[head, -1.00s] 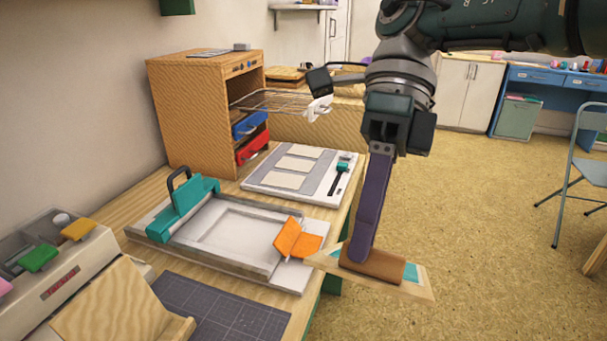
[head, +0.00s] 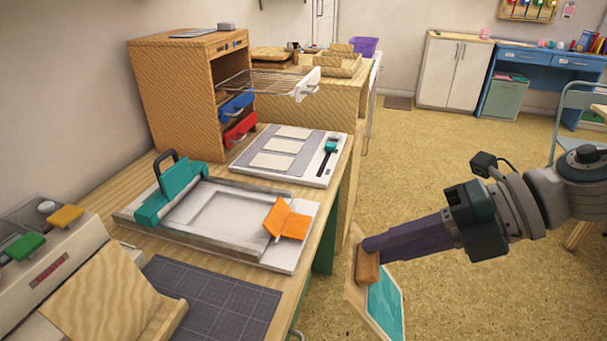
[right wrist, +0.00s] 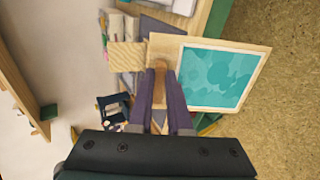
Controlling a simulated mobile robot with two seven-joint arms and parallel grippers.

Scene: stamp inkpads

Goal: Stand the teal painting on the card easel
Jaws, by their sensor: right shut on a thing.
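The teal painting (head: 386,303) is a light wood-framed panel with a teal face and a brown block on its frame. My right gripper (head: 372,248) is shut on that brown block, the purple fingers reaching in from the right. The painting hangs tilted in the air over the floor, right of the table edge. In the right wrist view the painting (right wrist: 216,77) lies right of the fingers (right wrist: 160,85). The wooden card easel (head: 97,302), a sloped board with a front ledge, stands at the lower left of the head view. Its sloped face is empty. My left gripper is not seen.
A dark grid mat (head: 215,302) lies right of the easel. Behind it are a grey tray with a teal roller (head: 172,195) and an orange folded piece (head: 287,219). A machine with coloured pads (head: 45,262) stands behind the easel. Open floor lies right of the table.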

